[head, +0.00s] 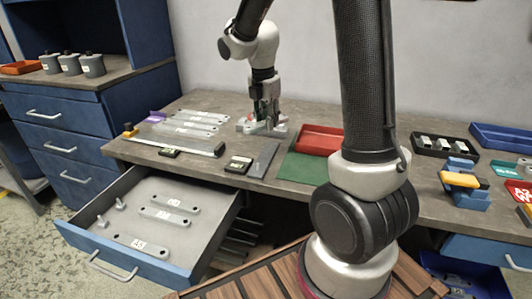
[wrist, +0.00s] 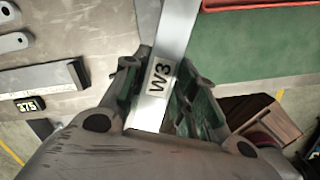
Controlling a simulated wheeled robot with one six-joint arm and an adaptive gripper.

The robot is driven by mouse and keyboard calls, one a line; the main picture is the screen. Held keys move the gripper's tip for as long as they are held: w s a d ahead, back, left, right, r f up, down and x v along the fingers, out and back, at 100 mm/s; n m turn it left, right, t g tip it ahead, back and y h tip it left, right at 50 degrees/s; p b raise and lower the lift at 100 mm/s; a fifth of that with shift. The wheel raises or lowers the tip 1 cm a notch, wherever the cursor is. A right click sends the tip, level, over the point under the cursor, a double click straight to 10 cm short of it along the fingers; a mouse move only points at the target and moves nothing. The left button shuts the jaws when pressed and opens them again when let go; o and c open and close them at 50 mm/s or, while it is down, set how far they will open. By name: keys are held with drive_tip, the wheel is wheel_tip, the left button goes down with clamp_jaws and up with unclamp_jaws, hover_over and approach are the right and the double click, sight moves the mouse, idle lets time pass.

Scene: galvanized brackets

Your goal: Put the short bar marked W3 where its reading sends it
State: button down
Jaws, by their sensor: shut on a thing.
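The short bar marked W3 (wrist: 157,102) is a flat, pale metal strip with dark lettering. In the wrist view it runs from the top middle down between the fingers, and its far end is cut off by the frame. My gripper (wrist: 162,90) is shut on it, one finger at each side. In the head view my gripper (head: 264,112) points down over the back middle of the bench, at a pale grey fixture (head: 278,130). I cannot make out the bar there. A small black display (wrist: 30,104) in the wrist view reads 375.
An open drawer (head: 222,212) holds marked bars, one reading A3 (head: 140,247). More bars (head: 195,122) and a long measuring rule (head: 185,146) lie on the bench (head: 225,100). A green mat (head: 300,168), red tray (head: 320,138) and black tray (head: 432,151) stand to the right.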

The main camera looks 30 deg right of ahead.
sight(267, 155)
drive_tip(key=n, duration=0.4)
drive_tip(key=shift+w+f+n, duration=0.1)
drive_tip(key=shift+w+n, duration=0.25)
drive_tip(key=shift+n, duration=0.05)
wheel_tip(267, 155, down, 10)
drive_tip(key=shift+r, duration=0.2)
drive_tip(key=shift+f, duration=0.2)
drive_tip(key=c, duration=1.1)
unclamp_jaws()
